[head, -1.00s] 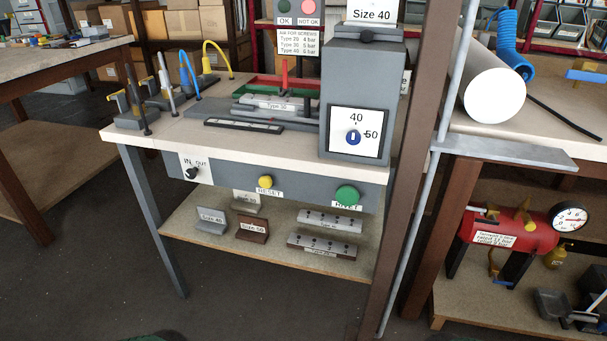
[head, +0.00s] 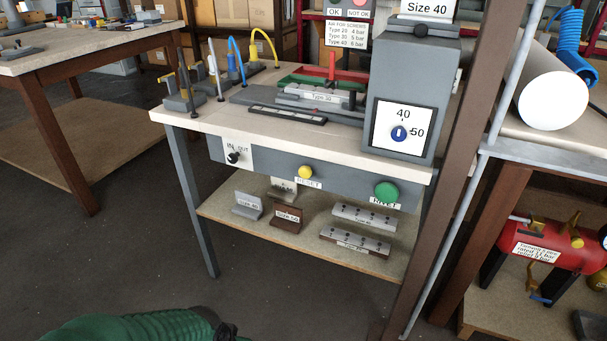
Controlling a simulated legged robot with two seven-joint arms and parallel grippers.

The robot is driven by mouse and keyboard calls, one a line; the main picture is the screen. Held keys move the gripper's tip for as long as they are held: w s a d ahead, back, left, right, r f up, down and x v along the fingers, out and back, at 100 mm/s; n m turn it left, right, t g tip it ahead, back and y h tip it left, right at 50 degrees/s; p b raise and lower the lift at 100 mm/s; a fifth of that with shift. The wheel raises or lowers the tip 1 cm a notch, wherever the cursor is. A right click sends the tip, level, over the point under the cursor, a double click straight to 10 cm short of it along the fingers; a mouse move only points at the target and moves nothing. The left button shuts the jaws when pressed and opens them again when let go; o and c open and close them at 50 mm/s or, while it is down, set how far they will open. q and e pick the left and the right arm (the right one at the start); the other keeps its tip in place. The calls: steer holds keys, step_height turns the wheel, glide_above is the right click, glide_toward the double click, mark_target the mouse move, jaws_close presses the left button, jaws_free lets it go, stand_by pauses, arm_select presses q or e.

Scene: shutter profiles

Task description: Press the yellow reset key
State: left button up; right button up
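The yellow reset key (head: 305,172) is a round button on the grey front panel of the workbench, with a RESET label just below it. To its right on the same panel is the larger green RIVET button (head: 386,192). To its left is a black IN/OUT switch (head: 234,157) on a white plate. A green, ribbed part of my own body shows at the bottom left edge, well apart from the key. Neither gripper is visible in the head view. Nothing covers the reset key.
The bench top (head: 190,123) carries a grey machine (head: 414,85) with a dial at its right end. A brown post (head: 458,160) stands right of the bench. A lower shelf (head: 315,238) holds labelled blocks. Open floor lies in front.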

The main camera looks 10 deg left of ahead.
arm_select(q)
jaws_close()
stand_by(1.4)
